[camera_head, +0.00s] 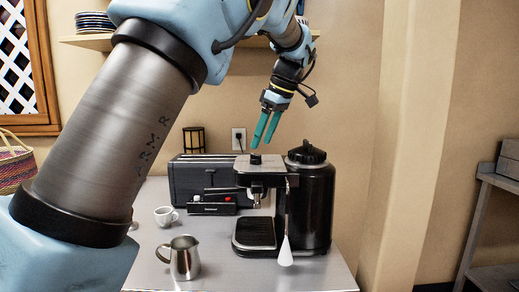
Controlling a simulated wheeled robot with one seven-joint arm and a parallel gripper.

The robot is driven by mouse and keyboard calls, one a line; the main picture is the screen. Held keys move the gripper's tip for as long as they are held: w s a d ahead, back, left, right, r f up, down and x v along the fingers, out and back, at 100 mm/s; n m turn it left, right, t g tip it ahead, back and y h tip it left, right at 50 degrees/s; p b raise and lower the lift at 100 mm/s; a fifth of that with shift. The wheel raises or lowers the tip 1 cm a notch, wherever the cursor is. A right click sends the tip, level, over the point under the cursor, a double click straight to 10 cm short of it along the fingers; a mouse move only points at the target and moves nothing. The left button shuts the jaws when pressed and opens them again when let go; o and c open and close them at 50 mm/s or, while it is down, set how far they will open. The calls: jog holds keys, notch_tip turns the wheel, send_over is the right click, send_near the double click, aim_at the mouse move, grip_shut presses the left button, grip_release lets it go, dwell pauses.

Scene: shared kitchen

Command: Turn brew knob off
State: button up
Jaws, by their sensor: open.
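A black and grey coffee machine (260,232) stands on the metal counter. A small black knob (255,158) sits on top of its brew head, and I take it for the brew knob. My gripper (262,145) has teal fingers pointing down, just above this knob. The fingers are apart with nothing seen between them. I cannot tell whether a fingertip touches the knob. The knob's turn position is too small to read. A white-ended lever (286,250) hangs at the front right of the machine.
A black canister (318,200) stands close to the machine's right. A dark toaster-like box (188,182) is behind left. A steel pitcher (185,262) and a white cup (165,216) stand on the counter (215,275). A shelf with plates (94,22) is above.

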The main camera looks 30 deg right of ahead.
aim_at(256, 159)
jog(key=shift+x, duration=2.2)
jog(key=shift+w, duration=0.1)
grip_shut()
